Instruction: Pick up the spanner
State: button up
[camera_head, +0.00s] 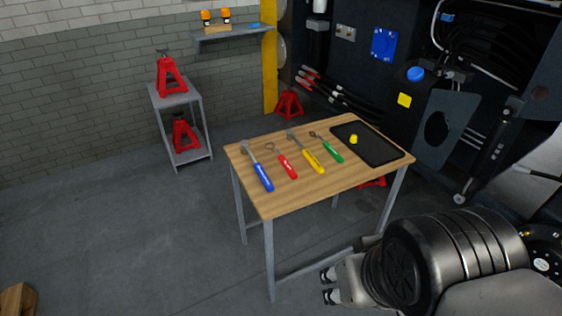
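Several tools with coloured handles lie side by side on a wooden table (297,196). The red-handled tool (287,167) has a thin hooked or ring-like head, and the green-handled tool (332,151) has a small metal head. The blue-handled tool (263,177) and the yellow-handled tool (312,161) have bulkier heads. The heads are too small to tell for sure which one is the spanner.
A black tray (380,148) with a small yellow object (353,139) lies on the table's right end. A grey shelf stand (187,124) with red jack stands is at the back left. Dark machinery (440,120) stands behind right.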

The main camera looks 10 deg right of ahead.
aim_at(288, 167)
jog(key=i+z, duration=0.2)
jog(key=i, duration=0.55)
jog(key=i+j+z, duration=0.2)
jog(key=i, duration=0.5)
jog(key=l, duration=0.1)
